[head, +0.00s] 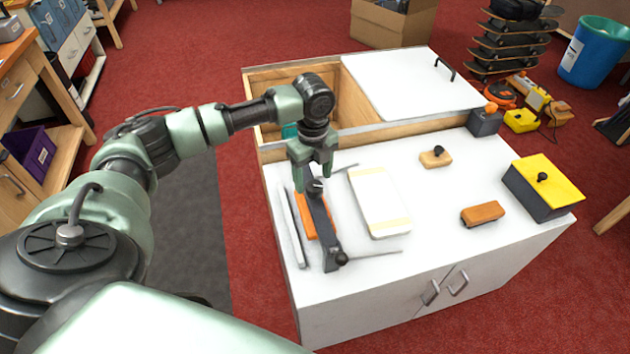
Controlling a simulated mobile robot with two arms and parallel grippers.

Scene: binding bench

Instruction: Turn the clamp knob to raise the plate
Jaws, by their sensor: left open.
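The clamp (326,238) is a dark bar on the left part of the white bench top, with an orange piece along its left side. A small grey knob-like part (317,186) shows at its far end, and a small dark ball (342,258) at its near end. My left gripper (314,184) is open and points down over the far end of the clamp, its fingers around or just above the knob-like part. I cannot tell whether they touch it. Which part is the plate is unclear. My right gripper is out of view.
A white block with cream bands (378,200) lies right of the clamp, a thin pale strip (290,225) left. Farther right are a wooden block with a black knob (436,158), an orange block (482,214) and a yellow-lidded box (545,180). Between them the bench is clear.

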